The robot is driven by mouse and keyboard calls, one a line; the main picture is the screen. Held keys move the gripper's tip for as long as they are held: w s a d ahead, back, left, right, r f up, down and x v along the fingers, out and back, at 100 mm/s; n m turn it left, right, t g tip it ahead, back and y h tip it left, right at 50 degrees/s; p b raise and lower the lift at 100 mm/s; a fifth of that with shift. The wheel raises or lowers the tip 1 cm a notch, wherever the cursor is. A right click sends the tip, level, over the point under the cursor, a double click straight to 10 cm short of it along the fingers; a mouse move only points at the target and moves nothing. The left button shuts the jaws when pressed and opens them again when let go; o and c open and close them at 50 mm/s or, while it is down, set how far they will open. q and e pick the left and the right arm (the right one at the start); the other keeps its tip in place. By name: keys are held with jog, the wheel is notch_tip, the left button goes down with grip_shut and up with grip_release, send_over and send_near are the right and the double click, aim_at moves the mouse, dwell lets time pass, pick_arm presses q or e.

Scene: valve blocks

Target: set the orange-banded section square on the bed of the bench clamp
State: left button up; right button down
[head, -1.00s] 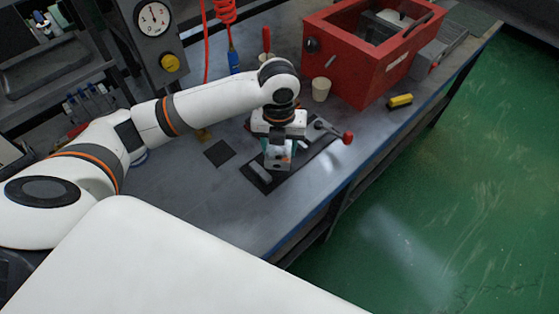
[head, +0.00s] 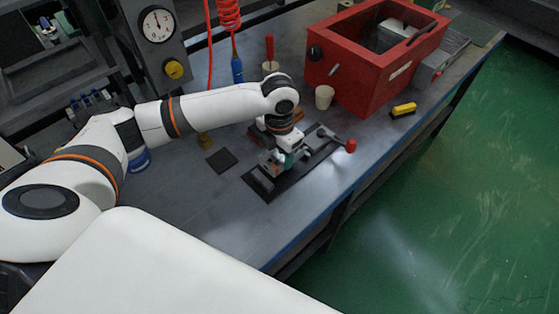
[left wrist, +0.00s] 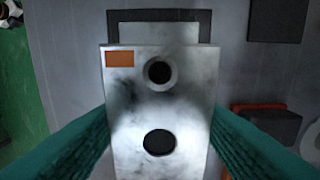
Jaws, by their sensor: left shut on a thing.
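The orange-banded section is a scuffed light-metal block (left wrist: 125,110) with an orange patch and two round holes on the face toward the left wrist camera. My left gripper (head: 284,163) is shut on it, with a teal finger on each side. In the head view the block (head: 268,162) is small and partly covered by the gripper. The bench clamp (head: 262,190) is a dark plate under and around the gripper, with a red-knobbed handle at its right end. Its dark edge (left wrist: 203,20) shows beyond the block. Whether block and bed touch is unclear. My right gripper is out of view.
A black square pad (head: 222,160) lies left of the clamp. A pale cup (head: 324,97), a large red box (head: 365,85) and a yellow-and-black item (head: 403,109) stand behind and right. The bench front left of the clamp is clear.

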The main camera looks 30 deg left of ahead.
aim_at(279, 163)
pick_arm(q)
jog(key=shift+f, duration=1.8)
jog(key=o, duration=0.9)
jog(key=shift+f, duration=0.15)
jog(key=shift+c, duration=0.2)
jog(key=o, duration=0.4)
jog(key=shift+o, duration=0.2)
notch_tip(279, 163, up, 12)
jog(key=shift+r+b, duration=0.2)
jog(key=shift+b, duration=0.1)
jog(key=shift+d+f, duration=0.1)
